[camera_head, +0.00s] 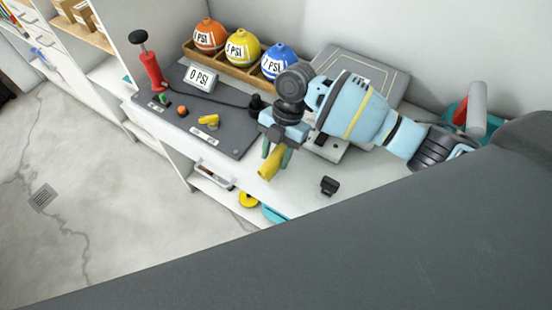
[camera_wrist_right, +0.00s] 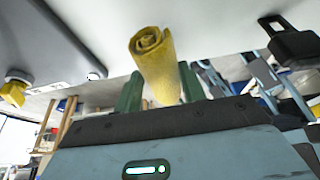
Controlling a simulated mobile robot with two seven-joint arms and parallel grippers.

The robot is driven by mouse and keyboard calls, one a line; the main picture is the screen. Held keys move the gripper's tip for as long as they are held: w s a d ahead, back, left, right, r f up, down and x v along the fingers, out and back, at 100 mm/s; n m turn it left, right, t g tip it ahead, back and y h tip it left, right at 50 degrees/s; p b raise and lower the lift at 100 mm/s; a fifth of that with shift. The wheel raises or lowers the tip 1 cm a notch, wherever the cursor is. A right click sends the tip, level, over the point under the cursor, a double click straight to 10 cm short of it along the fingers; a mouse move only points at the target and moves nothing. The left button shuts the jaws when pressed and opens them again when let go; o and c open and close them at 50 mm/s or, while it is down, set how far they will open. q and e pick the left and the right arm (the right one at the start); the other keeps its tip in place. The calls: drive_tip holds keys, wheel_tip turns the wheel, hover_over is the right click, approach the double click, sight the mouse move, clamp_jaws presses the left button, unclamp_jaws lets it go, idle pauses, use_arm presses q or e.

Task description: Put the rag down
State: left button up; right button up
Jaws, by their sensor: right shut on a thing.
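The rag is a yellow rolled-up cloth (camera_head: 270,164). My right gripper (camera_head: 276,155) is shut on it, with its green fingers on either side. The roll points down and toward the front left, over the white worktop near its front edge. I cannot tell whether it touches the worktop (camera_head: 305,197). In the right wrist view the rolled end of the rag (camera_wrist_right: 153,55) sticks out between the green fingers (camera_wrist_right: 160,92). My left gripper is not in view.
A dark board (camera_head: 235,140) with a red pump (camera_head: 153,70) and a "0 PSI" sign (camera_head: 200,78) lies to the left. Orange, yellow and blue balls (camera_head: 240,47) stand in a wooden rack behind. A small black object (camera_head: 329,185) sits right of the rag.

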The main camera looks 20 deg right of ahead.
sight(276, 159)
wheel_tip(276, 159, down, 4)
drive_tip(key=shift+w+r, duration=0.1)
drive_tip(key=shift+r, duration=0.15)
drive_tip(key=shift+f, duration=0.15)
drive_tip(key=o, duration=0.9)
drive_tip(key=shift+d+r, duration=0.1)
drive_tip(key=shift+r, duration=0.3)
drive_tip(key=v, duration=1.1)
drive_tip(key=shift+w+r, duration=0.1)
drive_tip(key=shift+r, duration=0.1)
